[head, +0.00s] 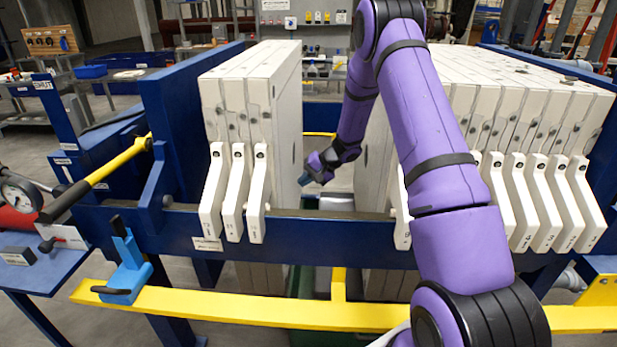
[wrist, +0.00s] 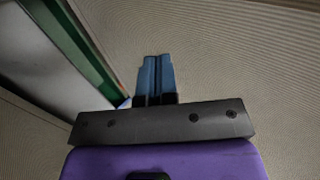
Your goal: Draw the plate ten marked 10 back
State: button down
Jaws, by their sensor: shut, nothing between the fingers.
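White filter plates hang on the blue frame in two groups. Three plates (head: 257,100) stand at the left, with pale handles (head: 257,195) on the near rail. Several more (head: 520,95) stand packed at the right, partly behind my arm. The marks on the handles are too small to read, so I cannot tell which plate is 10. My gripper (head: 305,182) is in the gap between the groups, near the face of the left group. In the wrist view its blue fingers (wrist: 156,75) are together and empty, in front of a ribbed plate face (wrist: 230,60).
The blue near rail (head: 320,235) and a yellow bar (head: 220,307) run along the front. A yellow lever (head: 115,165) with a black grip and a blue clamp (head: 128,265) stand at the left. The gap between the plate groups is open, with a pale tray below.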

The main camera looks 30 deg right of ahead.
aim_at(285, 194)
jog(key=x, duration=0.5)
jog(key=shift+w+a+f, duration=0.2)
jog(key=shift+f, duration=0.05)
